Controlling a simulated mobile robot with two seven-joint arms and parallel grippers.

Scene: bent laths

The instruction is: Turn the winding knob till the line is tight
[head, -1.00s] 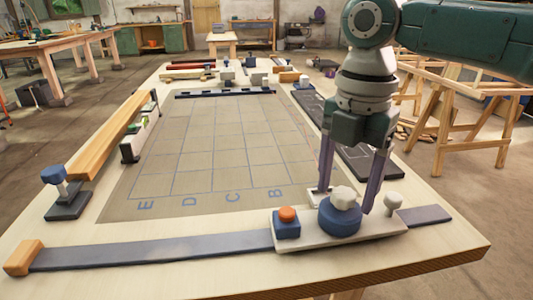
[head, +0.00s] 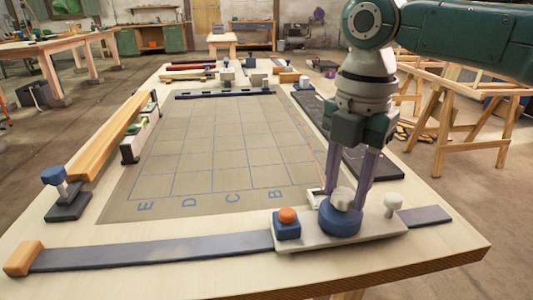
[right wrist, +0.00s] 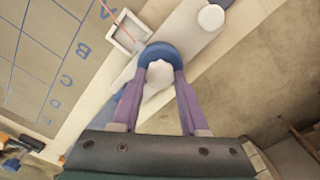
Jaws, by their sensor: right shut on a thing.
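The winding knob (head: 343,196) is a pale, lobed grip on top of a round blue drum (head: 340,221). The drum sits on a light grey base plate (head: 375,235) at the table's front right. My right gripper (head: 347,200) comes down from above and is shut on the knob, one finger on each side. In the right wrist view the pale knob (right wrist: 158,76) shows between the purple fingers, with the blue rim behind it. A thin reddish line (right wrist: 110,17) runs to a small white square frame (right wrist: 126,33) beside the drum. I cannot tell how tight it is.
An orange button on a blue block (head: 287,223) stands left of the drum, and a white round-topped post (head: 393,202) stands right. A grey strip (head: 160,250) runs left to a wooden block (head: 24,257). A lettered grid mat (head: 215,150) lies mostly bare behind.

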